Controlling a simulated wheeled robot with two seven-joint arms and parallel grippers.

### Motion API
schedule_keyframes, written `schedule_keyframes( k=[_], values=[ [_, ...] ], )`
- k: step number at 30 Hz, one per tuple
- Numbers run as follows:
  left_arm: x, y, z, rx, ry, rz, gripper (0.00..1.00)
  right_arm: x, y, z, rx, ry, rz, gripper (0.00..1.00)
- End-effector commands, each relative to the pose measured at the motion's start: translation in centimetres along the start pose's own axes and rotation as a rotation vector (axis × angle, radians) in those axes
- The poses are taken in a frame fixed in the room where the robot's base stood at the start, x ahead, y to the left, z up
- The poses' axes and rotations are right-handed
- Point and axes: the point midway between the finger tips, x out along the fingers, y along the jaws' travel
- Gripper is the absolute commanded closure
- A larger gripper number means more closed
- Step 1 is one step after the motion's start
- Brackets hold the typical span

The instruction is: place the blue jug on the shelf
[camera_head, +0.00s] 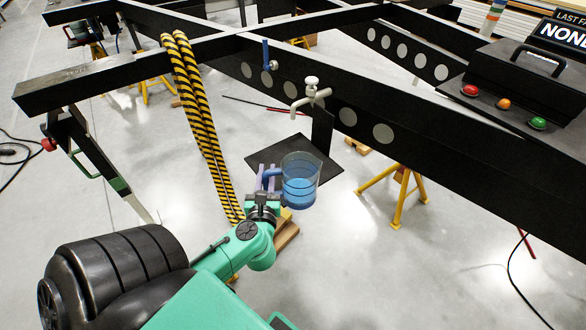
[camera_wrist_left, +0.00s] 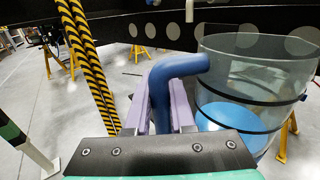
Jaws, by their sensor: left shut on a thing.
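The blue jug (camera_head: 300,182) is a clear cylinder with dark bands, blue liquid in its lower part and a blue handle. It looks upright in the head view. My left gripper (camera_head: 267,180) is shut on the jug's handle, with the jug on its right. In the left wrist view the purple fingers of my left gripper (camera_wrist_left: 166,112) are on either side of the blue handle, and the jug (camera_wrist_left: 246,95) fills the right side. A black plate shelf (camera_head: 270,158) on the chassis lies behind the jug, which covers part of it. My right gripper is not in view.
A white tap (camera_head: 311,93) on the black chassis beam (camera_head: 358,115) stands above the shelf. Yellow-and-black striped straps (camera_head: 196,110) hang left of the jug. A black box with coloured buttons (camera_head: 525,85) sits at the right. A yellow stand (camera_head: 400,190) stands on the floor.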

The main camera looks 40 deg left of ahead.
Motion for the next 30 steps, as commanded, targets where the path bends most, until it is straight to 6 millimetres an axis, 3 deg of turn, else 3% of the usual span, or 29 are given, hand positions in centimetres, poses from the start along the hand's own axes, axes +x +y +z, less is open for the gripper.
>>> schedule_keyframes(
  k=[1,3,8,13,20,30],
  values=[
    [0.3,0.3,-1.9,-0.002,-0.003,0.015,1.0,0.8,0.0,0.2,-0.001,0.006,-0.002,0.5],
    [0.5,0.8,-2.5,-0.001,-0.004,0.034,1.0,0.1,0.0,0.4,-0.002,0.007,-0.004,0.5],
    [1.2,1.2,-2.7,-0.001,-0.005,0.049,1.0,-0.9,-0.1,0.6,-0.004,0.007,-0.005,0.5],
    [4.3,1.3,-2.4,-0.001,-0.009,0.05,1.0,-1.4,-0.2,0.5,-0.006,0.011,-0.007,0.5],
    [9.5,1.6,-2.5,0.001,-0.009,0.049,1.0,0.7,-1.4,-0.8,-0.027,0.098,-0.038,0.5],
    [16.8,1.9,-2.6,-0.001,-0.007,0.049,1.0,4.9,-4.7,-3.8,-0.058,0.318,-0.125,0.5]
  ],
)
